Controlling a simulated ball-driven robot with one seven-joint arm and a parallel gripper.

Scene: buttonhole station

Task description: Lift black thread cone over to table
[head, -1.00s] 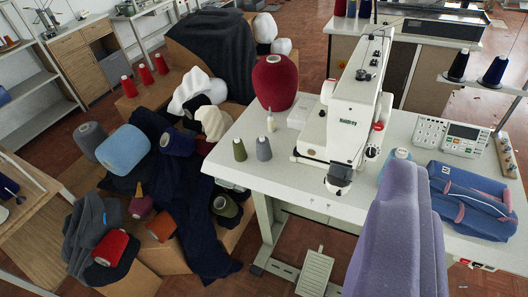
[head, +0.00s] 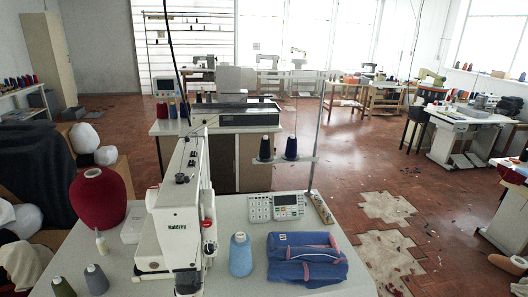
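A black thread cone (head: 265,149) stands upright on the thread stand (head: 305,160) behind the sewing machine. A dark navy cone (head: 291,147) stands just right of it on the same stand. The white-topped table (head: 225,212) in front carries the machine and other goods. My gripper is not in view, so I cannot see whether it holds anything.
On the table are a white sewing machine (head: 180,215), a light blue cone (head: 240,255), folded blue fabric (head: 307,259), a control panel (head: 276,207) and a large red cone (head: 98,198). A second machine table (head: 175,126) stands behind.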

